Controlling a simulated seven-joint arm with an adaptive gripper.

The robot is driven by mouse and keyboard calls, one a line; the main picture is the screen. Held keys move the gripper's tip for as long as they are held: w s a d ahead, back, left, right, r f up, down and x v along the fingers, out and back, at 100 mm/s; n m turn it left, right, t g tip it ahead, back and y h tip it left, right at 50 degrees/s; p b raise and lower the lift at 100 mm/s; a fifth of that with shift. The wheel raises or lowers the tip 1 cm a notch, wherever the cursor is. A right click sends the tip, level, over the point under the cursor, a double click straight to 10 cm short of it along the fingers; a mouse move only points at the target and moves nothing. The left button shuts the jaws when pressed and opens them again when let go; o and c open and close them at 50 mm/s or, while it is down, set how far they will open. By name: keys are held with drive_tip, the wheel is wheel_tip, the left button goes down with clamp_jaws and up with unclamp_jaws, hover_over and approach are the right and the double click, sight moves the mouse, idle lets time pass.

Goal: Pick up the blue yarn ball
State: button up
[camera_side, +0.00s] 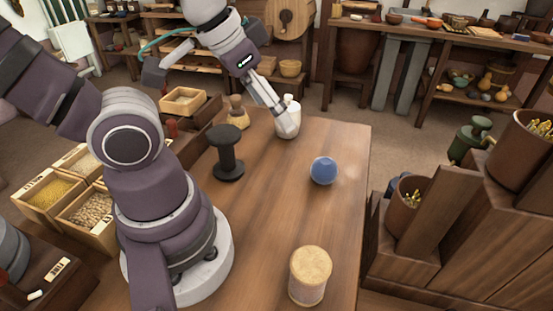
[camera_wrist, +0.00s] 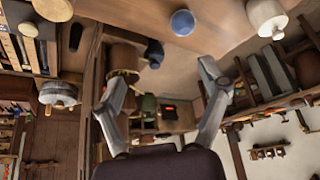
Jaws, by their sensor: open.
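The blue yarn ball (camera_side: 324,171) rests on the wooden table (camera_side: 275,215), right of its middle, with bare wood around it. It also shows at the top of the wrist view (camera_wrist: 182,22), beyond my fingertips. My gripper (camera_side: 284,116) is above the table's far part, up and left of the ball and apart from it. In the side view its fingers overlap a white bottle-like object (camera_side: 291,104); I cannot tell whether they touch it. In the wrist view my gripper (camera_wrist: 162,71) has its two fingers spread wide with nothing held between them.
A black spool (camera_side: 227,153) and a tan-topped jar (camera_side: 237,112) stand left of the ball. A pale cylinder (camera_side: 310,275) stands at the table's near edge. Stepped wooden shelving (camera_side: 430,255) with pots lies beyond the right edge. The table between ball and cylinder is clear.

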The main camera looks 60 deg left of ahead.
drive_tip(key=shift+o, duration=1)
drive_tip(key=n+g+h, duration=0.1)
drive_tip(key=n+g, duration=0.2)
drive_tip(key=n, duration=1.1)
approach(322, 162)
drive_tip(key=f, duration=0.1)
drive_tip(key=x, duration=1.1)
drive_tip(key=shift+w+r, duration=0.1)
drive_tip(key=shift+w, duration=0.1)
drive_tip(key=c, duration=1.2)
drive_tip(key=shift+r, duration=0.1)
